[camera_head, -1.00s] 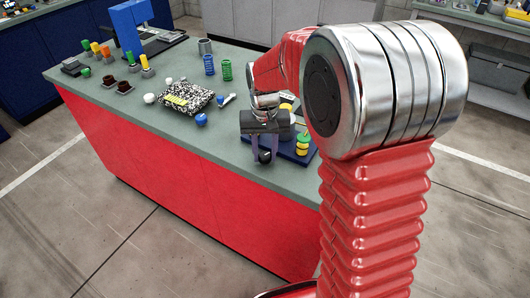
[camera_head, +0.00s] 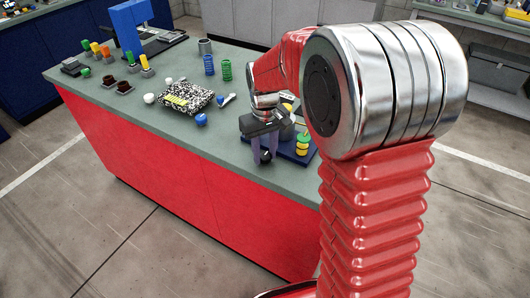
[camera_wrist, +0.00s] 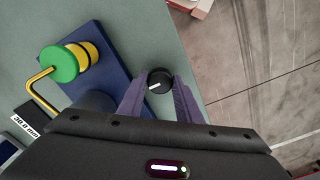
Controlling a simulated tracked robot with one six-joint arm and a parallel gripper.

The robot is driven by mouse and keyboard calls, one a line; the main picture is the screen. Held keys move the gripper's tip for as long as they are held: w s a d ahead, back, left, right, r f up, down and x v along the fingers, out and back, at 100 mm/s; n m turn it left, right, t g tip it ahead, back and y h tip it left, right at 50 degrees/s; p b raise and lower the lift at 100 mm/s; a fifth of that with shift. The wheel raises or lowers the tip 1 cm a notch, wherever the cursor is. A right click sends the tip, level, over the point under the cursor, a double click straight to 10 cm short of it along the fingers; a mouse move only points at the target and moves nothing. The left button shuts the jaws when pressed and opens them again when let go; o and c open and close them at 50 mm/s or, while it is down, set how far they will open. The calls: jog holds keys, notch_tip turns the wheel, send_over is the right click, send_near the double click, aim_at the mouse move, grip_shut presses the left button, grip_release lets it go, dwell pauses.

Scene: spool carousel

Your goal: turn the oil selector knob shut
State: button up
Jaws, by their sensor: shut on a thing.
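The oil selector knob (camera_wrist: 159,81) is a round black knob with a white pointer line, near the edge of the blue board in the wrist view. The line lies roughly across the picture, tilted slightly. My gripper (camera_wrist: 158,88) has its two purple fingers on either side of the knob and is shut on it.
The blue board (camera_wrist: 100,50) beside the knob carries a bent yellow rod with a green disc (camera_wrist: 60,64) and yellow discs. The floor is open beyond the edge.

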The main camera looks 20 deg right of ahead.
aim_at(265, 155)
jog(key=o, duration=1)
jog(key=shift+r, duration=0.1)
notch_tip(265, 155, up, 14)
jog(key=shift+f, duration=0.25)
